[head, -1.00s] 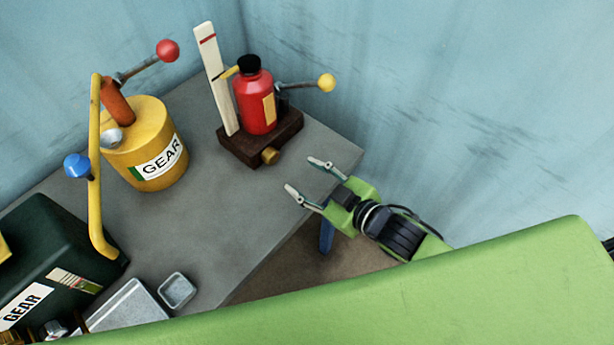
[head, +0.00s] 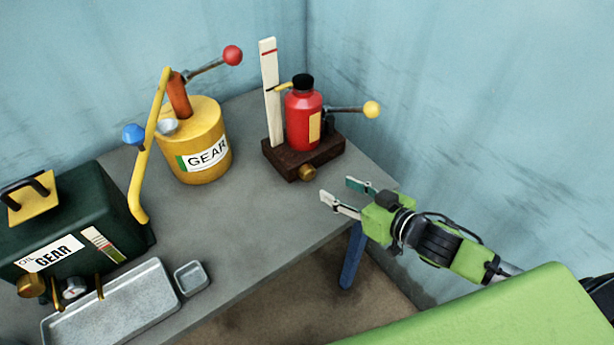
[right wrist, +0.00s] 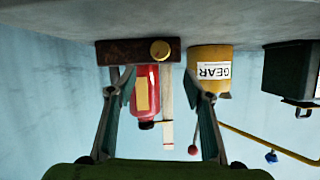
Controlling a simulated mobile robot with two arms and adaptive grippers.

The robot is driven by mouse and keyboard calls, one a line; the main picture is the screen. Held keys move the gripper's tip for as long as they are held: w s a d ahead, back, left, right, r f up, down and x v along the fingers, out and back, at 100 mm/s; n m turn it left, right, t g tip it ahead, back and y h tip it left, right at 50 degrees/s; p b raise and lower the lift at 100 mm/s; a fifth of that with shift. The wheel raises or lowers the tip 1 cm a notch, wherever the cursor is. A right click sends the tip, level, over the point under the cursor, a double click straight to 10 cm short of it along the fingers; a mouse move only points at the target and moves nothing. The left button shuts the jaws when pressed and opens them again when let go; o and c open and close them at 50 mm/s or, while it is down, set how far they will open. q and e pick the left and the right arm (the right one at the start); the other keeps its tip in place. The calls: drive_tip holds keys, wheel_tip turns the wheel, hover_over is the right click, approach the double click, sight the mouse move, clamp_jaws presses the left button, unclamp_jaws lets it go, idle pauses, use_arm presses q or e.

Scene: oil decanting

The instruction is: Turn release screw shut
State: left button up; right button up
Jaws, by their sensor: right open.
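The brass release screw (head: 307,172) is a round knob on the front of the dark wooden base (head: 328,157) under the red bottle-shaped jack (head: 303,122). My right gripper (head: 338,190) is open and empty, just in front and to the right of the screw, apart from it. In the right wrist view, which is upside down, the screw (right wrist: 160,50) shows beyond and between the two open fingers. My left gripper is out of view.
A yellow GEAR can (head: 200,150) with a lever stands left of the jack. A dark green GEAR box (head: 75,225), a metal tray (head: 125,300) and a small dish (head: 191,278) are on the grey bench's left. The bench between can and gripper is clear.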

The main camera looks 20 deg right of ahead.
sight(311, 175)
drive_tip(key=x, duration=0.3)
drive_tip(key=shift+r, duration=0.15)
drive_tip(key=p+x, duration=0.1)
drive_tip(key=x, duration=0.7)
drive_tip(key=shift+s, duration=0.1)
drive_tip(key=shift+w+a+f, duration=0.2)
drive_tip(key=shift+w+f, duration=0.1)
drive_tip(key=shift+w, duration=0.1)
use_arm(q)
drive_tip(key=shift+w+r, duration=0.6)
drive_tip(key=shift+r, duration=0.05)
use_arm(e)
drive_tip(key=c, duration=1.1)
